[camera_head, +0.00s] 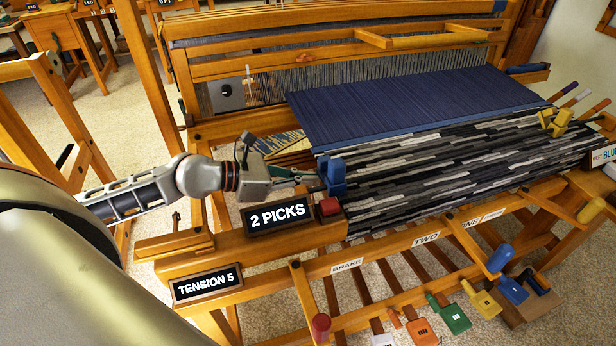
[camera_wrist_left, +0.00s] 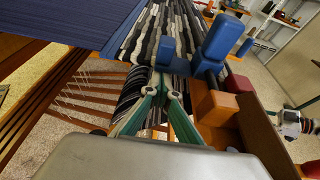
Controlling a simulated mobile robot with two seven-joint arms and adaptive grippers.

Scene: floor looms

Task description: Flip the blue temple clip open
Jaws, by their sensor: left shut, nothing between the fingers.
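The blue temple clip (camera_head: 336,174) sits at the left edge of the striped woven cloth (camera_head: 450,172). In the left wrist view, it shows as an upright blue block (camera_wrist_left: 222,38) with a smaller blue piece (camera_wrist_left: 165,52) to its left. My left gripper (camera_head: 317,183) is shut and empty, with its tips right beside the clip's left side in the head view. In the wrist view the closed tips (camera_wrist_left: 162,84) point toward the smaller blue piece. I cannot tell whether they touch it.
A yellow clip (camera_head: 554,122) sits at the cloth's far right edge. A red block (camera_head: 329,206) and the "2 PICKS" sign (camera_head: 277,216) stand just below my left gripper. The wooden loom beam (camera_head: 430,237) runs along the front, above several coloured pedals.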

